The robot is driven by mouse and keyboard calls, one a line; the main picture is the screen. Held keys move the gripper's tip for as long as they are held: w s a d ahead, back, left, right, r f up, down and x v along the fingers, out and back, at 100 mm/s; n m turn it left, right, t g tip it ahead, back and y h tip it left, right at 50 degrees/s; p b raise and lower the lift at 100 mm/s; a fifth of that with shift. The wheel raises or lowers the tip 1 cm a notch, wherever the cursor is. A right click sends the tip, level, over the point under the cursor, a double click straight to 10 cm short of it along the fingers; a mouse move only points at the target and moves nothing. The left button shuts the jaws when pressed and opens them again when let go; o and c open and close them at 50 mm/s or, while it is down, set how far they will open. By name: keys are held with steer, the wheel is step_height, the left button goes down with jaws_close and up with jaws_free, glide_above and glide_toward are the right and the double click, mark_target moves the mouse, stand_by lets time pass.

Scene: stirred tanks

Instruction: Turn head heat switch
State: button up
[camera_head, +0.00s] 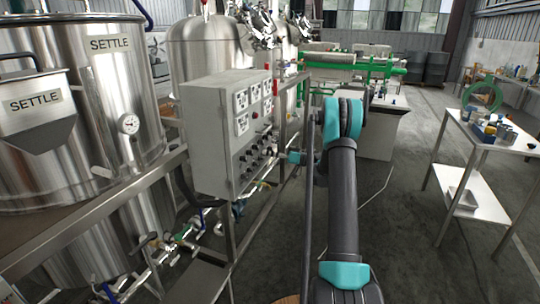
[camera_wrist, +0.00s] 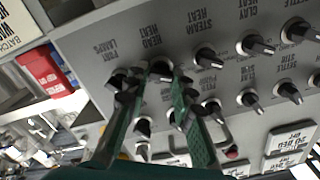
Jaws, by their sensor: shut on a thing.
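The head heat switch (camera_wrist: 160,70) is a black knob on the grey control panel (camera_wrist: 100,45); the wrist view shows it beside its HEAD HEAT label. My gripper (camera_wrist: 155,80) has one green finger on each side of this knob, and I see it as shut on it. The fingers partly cover the knob, and its pointer angle is hard to read. In the head view my gripper (camera_head: 285,157) is at the right side of the grey control box (camera_head: 215,135), small and partly hidden by my arm.
Close around are the pilot lamps knob (camera_wrist: 118,80), the steam heat knob (camera_wrist: 206,58) and several other black knobs. A red box (camera_wrist: 45,72) shows at left in the wrist view. Steel settle tanks (camera_head: 100,100) stand left; a white table (camera_head: 480,135) stands right, with open floor before it.

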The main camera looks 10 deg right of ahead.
steer(key=shift+m, duration=0.4)
jaws_close()
steer(key=shift+w+d+f+m, duration=0.1)
steer(key=shift+m, duration=3.4)
steer(key=o, duration=1)
jaws_free()
steer(key=v, duration=1.2)
